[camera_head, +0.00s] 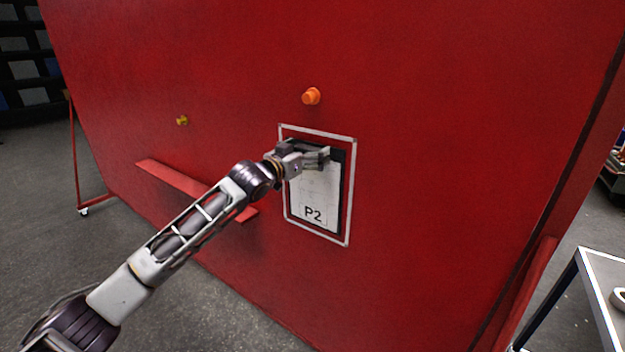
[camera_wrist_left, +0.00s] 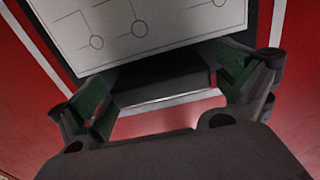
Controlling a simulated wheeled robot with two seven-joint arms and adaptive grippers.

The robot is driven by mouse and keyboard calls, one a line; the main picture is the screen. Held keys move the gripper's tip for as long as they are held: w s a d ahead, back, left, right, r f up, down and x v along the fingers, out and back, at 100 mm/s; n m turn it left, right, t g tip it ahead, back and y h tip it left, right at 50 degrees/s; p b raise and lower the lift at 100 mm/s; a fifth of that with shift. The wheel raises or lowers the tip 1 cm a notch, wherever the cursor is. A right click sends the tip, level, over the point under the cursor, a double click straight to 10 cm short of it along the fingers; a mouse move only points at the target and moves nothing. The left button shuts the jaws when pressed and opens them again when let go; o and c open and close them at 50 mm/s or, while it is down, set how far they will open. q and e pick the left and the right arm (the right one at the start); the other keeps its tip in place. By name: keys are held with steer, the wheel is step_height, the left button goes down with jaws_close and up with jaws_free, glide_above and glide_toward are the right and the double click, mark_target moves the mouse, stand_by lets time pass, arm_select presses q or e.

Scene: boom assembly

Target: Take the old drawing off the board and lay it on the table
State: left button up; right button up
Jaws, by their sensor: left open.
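The drawing (camera_head: 313,200), a white sheet marked "P2", hangs on the red board (camera_head: 430,130) against a dark backing inside a white outlined frame. My left gripper (camera_head: 325,158) is in front of the drawing's upper part and hides some of it. In the left wrist view the drawing (camera_wrist_left: 130,30) shows printed lines and circles, and a dark ledge lies past its edge. Contact with the sheet cannot be told. My right gripper is not in view.
An orange knob (camera_head: 311,96) sticks out above the frame, and a small yellow knob (camera_head: 182,120) at the left. A red ledge (camera_head: 180,180) juts from the board behind my left arm. A table with a pale top (camera_head: 606,270) stands at the lower right.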

arm_select(q)
steer(key=shift+w+d, duration=0.2)
steer(key=shift+w, duration=0.1)
steer(key=shift+c, duration=0.3)
steer(key=shift+s+r, duration=0.1)
steer(key=c, duration=1.1)
steer(key=shift+a+r, duration=0.1)
steer(key=shift+r, duration=0.05)
